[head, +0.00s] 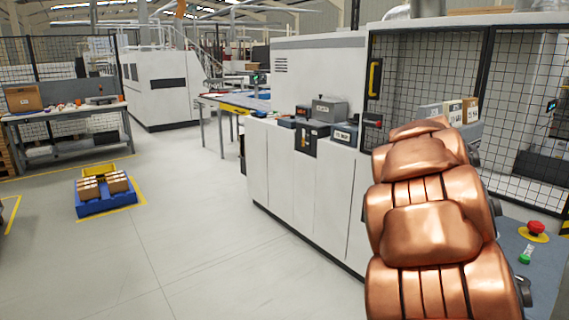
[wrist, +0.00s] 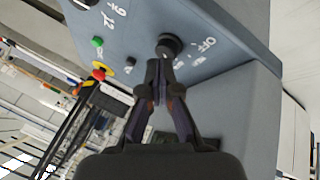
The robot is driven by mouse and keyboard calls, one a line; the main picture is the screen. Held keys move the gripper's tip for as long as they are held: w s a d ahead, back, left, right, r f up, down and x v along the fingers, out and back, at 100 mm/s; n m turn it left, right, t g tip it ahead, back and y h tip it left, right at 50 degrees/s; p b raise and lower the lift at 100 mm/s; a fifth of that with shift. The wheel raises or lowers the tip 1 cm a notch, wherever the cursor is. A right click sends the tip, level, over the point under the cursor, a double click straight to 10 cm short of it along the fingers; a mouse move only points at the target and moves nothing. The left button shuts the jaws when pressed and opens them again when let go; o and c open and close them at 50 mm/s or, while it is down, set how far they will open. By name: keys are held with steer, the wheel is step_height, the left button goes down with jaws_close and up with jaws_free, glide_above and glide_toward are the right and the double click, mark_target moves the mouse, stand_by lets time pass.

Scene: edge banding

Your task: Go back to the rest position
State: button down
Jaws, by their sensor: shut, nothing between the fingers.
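My gripper (wrist: 160,80) shows in the wrist view with its dark fingers closed together and nothing between them. Its fingertips are in front of a grey control panel (wrist: 235,50), just below a black knob (wrist: 169,44) with "OFF" lettering beside it. I cannot tell whether the tips touch the knob. A green button (wrist: 97,41) and a red button (wrist: 99,74) on yellow are to the left on the same panel. In the head view my copper-coloured arm fills the lower right and my gripper is not visible there.
In the head view a red button (head: 536,228) and a green button (head: 524,258) sit right of my arm. A white machine cabinet (head: 300,190) and mesh fence (head: 520,115) stand close by. A blue pallet (head: 105,206) with boxes is on the left; open floor (head: 205,235) lies between.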

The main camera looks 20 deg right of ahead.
steer(key=s+a+f+n+y, duration=0.2)
steer(key=s+a, duration=0.5)
steer(key=a, duration=0.5)
steer(key=s+a+f+n+g+y+p, duration=0.1)
steer(key=s+a+f+n+y, duration=0.1)
steer(key=s+a+f, duration=0.3)
steer(key=s+a+f+n+g+y, duration=0.1)
steer(key=s+a+f+n+y, duration=0.1)
steer(key=s+a, duration=0.9)
steer(key=a+f+n, duration=0.1)
steer(key=a+f, duration=0.1)
steer(key=a, duration=0.7)
steer(key=shift+s+n+y, duration=0.15)
steer(key=shift+n+y, duration=0.15)
steer(key=shift+n, duration=0.1)
steer(key=shift+f, duration=0.1)
